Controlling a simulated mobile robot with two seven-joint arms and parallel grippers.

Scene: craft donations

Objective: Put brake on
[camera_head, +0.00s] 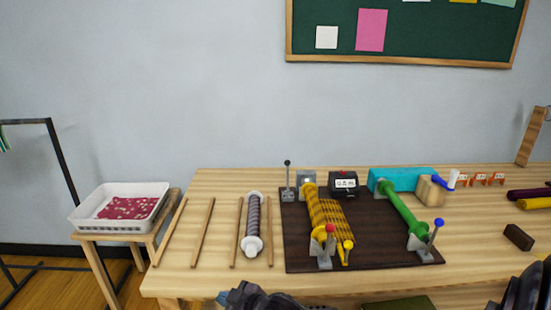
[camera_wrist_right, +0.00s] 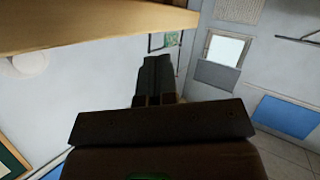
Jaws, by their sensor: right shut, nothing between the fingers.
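A dark board (camera_head: 360,225) on the wooden table carries a winding device. It has a yellow roller (camera_head: 313,207) with woven yellow cloth and a green roller (camera_head: 402,207). Levers stand on it: one with a red knob (camera_head: 330,229), one with a blue knob (camera_head: 438,223), and a dark-knobbed upright lever (camera_head: 287,176) at the back left. I cannot tell which is the brake. My right gripper (camera_head: 528,288) is at the bottom right, apart from the device; its fingers look shut and empty in the right wrist view (camera_wrist_right: 157,75). A dark part of my left gripper (camera_head: 252,297) shows at the front edge.
A purple spool (camera_head: 252,225) and several wooden sticks lie left of the board. A white tray (camera_head: 120,205) stands on a side stand. A teal box (camera_head: 398,178) and a black counter (camera_head: 343,184) sit at the back. A dark block (camera_head: 518,237) lies right. The table edge (camera_wrist_right: 90,25) shows overhead in the right wrist view.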

